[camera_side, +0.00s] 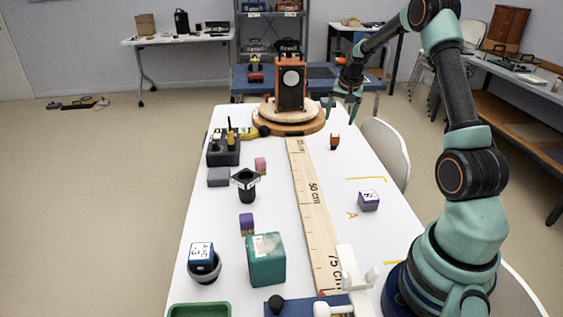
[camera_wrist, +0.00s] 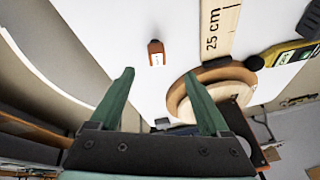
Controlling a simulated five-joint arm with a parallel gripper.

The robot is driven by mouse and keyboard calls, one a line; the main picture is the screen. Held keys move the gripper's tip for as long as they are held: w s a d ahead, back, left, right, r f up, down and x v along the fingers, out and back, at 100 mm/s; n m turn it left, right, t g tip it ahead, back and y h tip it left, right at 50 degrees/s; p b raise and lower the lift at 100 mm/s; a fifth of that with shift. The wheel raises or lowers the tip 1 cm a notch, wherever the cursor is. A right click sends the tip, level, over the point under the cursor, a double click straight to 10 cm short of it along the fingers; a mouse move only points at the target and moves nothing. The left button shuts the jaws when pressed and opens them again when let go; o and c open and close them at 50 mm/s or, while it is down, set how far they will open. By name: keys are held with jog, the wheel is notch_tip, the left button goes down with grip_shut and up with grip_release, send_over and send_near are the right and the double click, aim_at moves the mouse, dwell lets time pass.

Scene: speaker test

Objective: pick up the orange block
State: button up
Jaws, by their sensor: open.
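The orange block (camera_side: 334,142) is small and stands on the white table, to the right of the ruler's far end. In the wrist view, the orange block (camera_wrist: 156,55) lies ahead of the fingertips, with a pale face toward me. My gripper (camera_side: 343,112) is in the air above the far end of the table, up and slightly right of the block in the side view. In the wrist view, my gripper (camera_wrist: 160,74) has its two teal fingers spread apart with nothing between them. The fingers do not touch the block.
An orange speaker-like box (camera_side: 290,83) stands on a round wooden base (camera_side: 265,124) beyond the block. A wooden ruler (camera_side: 312,200) runs down the table. A purple-and-white block (camera_side: 369,201), teal box (camera_side: 266,259) and several small items stand nearby. Table around the orange block is clear.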

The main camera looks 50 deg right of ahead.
aim_at(336, 135)
jog(key=x, duration=0.6)
jog(key=shift+d+f, duration=0.1)
jog(key=shift+f, duration=0.1)
jog(key=shift+d+x, duration=0.15)
jog(key=shift+x, duration=1.15)
jog(key=shift+d+x, duration=0.15)
jog(key=shift+x, duration=1.2)
jog(key=shift+s+r, duration=0.1)
jog(key=shift+c, duration=0.3)
grip_shut()
